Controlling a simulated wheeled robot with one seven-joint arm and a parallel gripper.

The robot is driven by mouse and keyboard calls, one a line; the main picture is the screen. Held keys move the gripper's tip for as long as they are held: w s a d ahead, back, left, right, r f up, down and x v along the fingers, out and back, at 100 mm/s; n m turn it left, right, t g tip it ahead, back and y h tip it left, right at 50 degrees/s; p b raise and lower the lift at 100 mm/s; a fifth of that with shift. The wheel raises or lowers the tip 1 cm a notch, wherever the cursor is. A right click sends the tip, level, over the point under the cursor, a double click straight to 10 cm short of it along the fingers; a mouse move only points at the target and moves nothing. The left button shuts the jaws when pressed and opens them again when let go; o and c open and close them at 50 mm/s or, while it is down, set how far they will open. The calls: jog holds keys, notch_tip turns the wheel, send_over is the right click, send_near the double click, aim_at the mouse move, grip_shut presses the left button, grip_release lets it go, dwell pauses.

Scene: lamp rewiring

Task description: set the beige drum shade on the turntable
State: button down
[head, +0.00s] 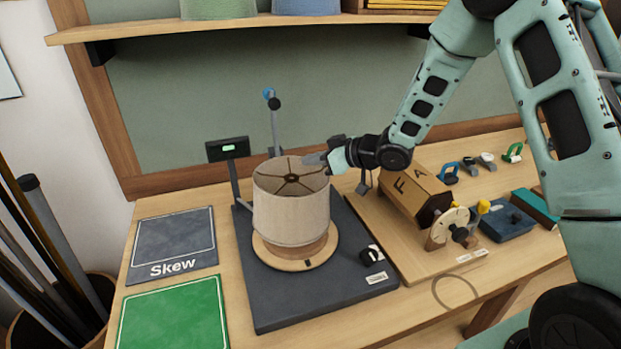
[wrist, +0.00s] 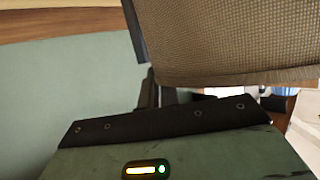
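The beige drum shade (head: 291,205) stands upright over the round wooden turntable (head: 275,260) in the head view, its spoked top ring showing. A band of wood shows between its lower edge and the turntable's disc; I cannot tell whether the shade rests on it or hangs just above. My gripper (head: 318,158) is at the shade's right back rim, with a grey fingertip over the rim. In the wrist view the shade's woven wall (wrist: 235,40) fills the upper right, very close, and hides most of the fingers. Whether they are closed on the rim is not clear.
The turntable is on a dark base plate (head: 310,310) with a black knob (head: 370,256). A thin post (head: 275,125) and a small display (head: 228,149) stand behind. A wooden board with a hexagonal box (head: 415,192) is right. Grey (head: 174,240) and green (head: 172,318) mats lie left.

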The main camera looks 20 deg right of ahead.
aim_at(320, 175)
jog(key=shift+f+p, duration=0.45)
jog(key=shift+f, duration=1.75)
jog(key=shift+f, duration=0.25)
jog(key=c, duration=1.6)
grip_release()
